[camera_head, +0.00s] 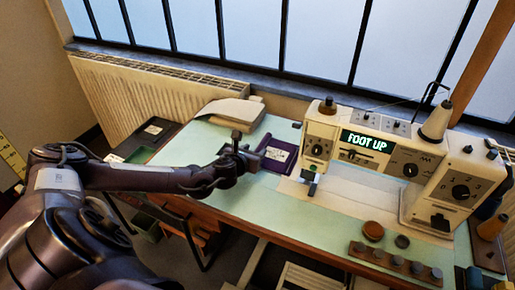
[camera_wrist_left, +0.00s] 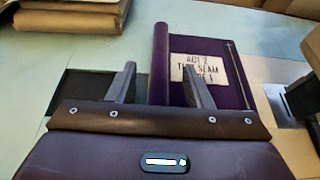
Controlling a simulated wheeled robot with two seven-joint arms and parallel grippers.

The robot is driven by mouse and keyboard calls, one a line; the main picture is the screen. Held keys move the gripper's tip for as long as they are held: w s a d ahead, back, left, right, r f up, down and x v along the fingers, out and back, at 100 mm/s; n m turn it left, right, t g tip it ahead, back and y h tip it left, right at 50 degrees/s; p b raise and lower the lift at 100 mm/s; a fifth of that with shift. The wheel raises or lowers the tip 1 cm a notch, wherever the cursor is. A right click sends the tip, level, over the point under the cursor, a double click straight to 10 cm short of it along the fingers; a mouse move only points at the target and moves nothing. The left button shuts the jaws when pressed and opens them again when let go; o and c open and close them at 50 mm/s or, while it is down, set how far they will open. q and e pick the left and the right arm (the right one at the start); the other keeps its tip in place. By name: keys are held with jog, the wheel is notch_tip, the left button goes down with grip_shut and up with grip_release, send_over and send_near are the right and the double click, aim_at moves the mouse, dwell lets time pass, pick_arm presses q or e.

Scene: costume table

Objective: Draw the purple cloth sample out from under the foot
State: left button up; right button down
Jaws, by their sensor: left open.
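The purple cloth sample (camera_head: 272,164) lies on the pale green table mat, left of the sewing machine's foot (camera_head: 311,184). In the left wrist view the cloth (camera_wrist_left: 212,38) carries a white label, partly hidden by a finger, and has a raised, rolled left edge. In the head view it appears clear of the foot, with a gap between them. My left gripper (camera_head: 238,150) is just left of the cloth. In the left wrist view my gripper (camera_wrist_left: 160,85) is open, its fingers on either side of the rolled edge. My right gripper is out of view.
The sewing machine (camera_head: 322,132) shows "FOOT UP" on its display. A stack of folded pale cloth (camera_head: 232,112) lies at the back left. Several dark knobs on a brown strip (camera_head: 395,267) sit at the front right. The mat's front middle is clear.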

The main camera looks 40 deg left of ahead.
pick_arm(q)
jog(key=shift+v, duration=1.5)
